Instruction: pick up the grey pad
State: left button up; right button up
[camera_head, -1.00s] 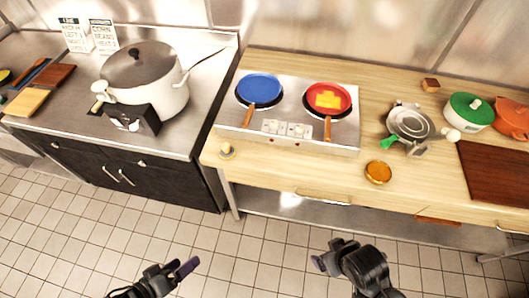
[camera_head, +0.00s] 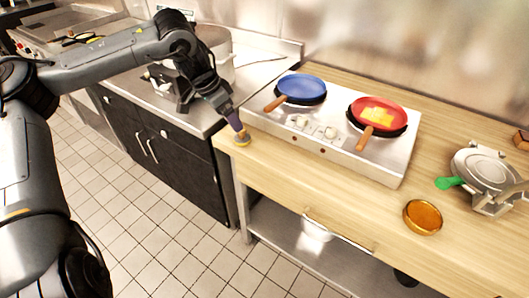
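A small round pad (camera_head: 243,141), yellowish with a grey part, sits at the near left corner of the wooden counter (camera_head: 290,190). My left gripper (camera_head: 238,128) reaches down from the upper left, its purple-grey fingertips right at the top of the pad. The fingers overlap in this view and partly hide the pad, so I cannot tell whether they are open or shut on it. The pad appears to rest on the counter. My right gripper cannot be made out.
A steel two-burner stove (camera_head: 330,140) stands just right of the pad, with a blue pan (camera_head: 302,88) and a red pan (camera_head: 380,112). A pot (camera_head: 215,42) is behind my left arm. An amber dish (camera_head: 423,216) and waffle iron (camera_head: 484,168) are at right.

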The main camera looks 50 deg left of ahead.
aim_at(244, 132)
pick_arm(q)
jog(key=x, duration=0.3)
jog(key=b+x, duration=0.1)
jog(key=x, duration=0.1)
jog(key=shift+w+a+r, duration=0.1)
jog(key=shift+w+a, duration=0.15)
jog(key=shift+a, duration=0.1)
jog(key=shift+w+b+x, duration=0.2)
jog(key=shift+b+x, duration=0.05)
jog(key=shift+x, duration=1.05)
jog(key=shift+w+b+x, duration=0.15)
jog(key=shift+b+x, duration=0.05)
jog(key=shift+x, duration=1.15)
jog(key=shift+r, duration=0.15)
pick_arm(e)
notch_tip(244, 132, down, 3)
jog(key=shift+r, duration=0.1)
pick_arm(q)
jog(key=c, duration=1.2)
pick_arm(e)
jog(key=shift+a, duration=0.1)
